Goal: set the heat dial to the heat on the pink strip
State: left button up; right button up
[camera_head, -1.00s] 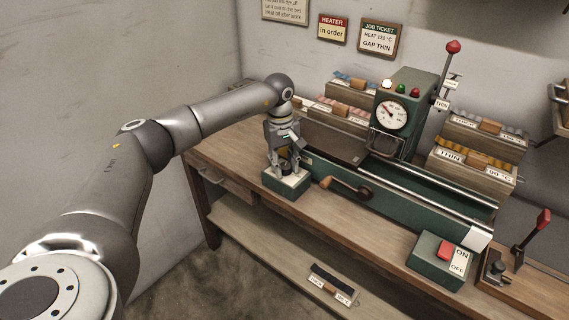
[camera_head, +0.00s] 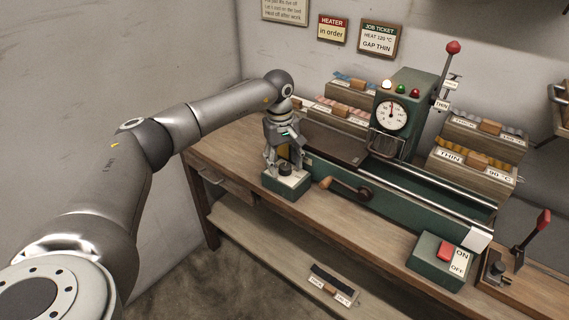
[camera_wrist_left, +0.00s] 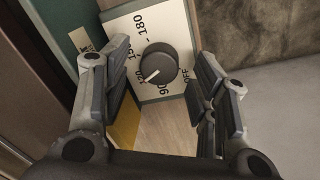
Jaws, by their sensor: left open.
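The heat dial is a dark round knob (camera_wrist_left: 160,64) with a white pointer line, on a white plate marked OFF, 90, 120, 150 and 180. Its pointer is toward the 120 mark, partly beside my finger. In the head view the dial (camera_head: 285,169) sits on a green box at the bench's left end. My left gripper (camera_head: 284,160) is open above it, with its fingers on either side of the knob in the wrist view (camera_wrist_left: 159,62) and apart from it. A tray with a pinkish strip (camera_head: 330,103) stands behind; its label is too small to read. My right gripper is out of view.
A job ticket (camera_head: 379,39) reads HEAT 120 °C, GAP THIN. A round gauge (camera_head: 391,115) is on the green machine column, under a lit white lamp. A crank (camera_head: 345,188) and an ON/OFF box (camera_head: 441,258) stand along the bench front.

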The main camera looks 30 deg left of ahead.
aim_at(281, 167)
pick_arm(q)
notch_tip(281, 167, up, 11)
jog(key=shift+s+a, duration=0.2)
jog(key=shift+s, duration=0.15)
dwell(0.5)
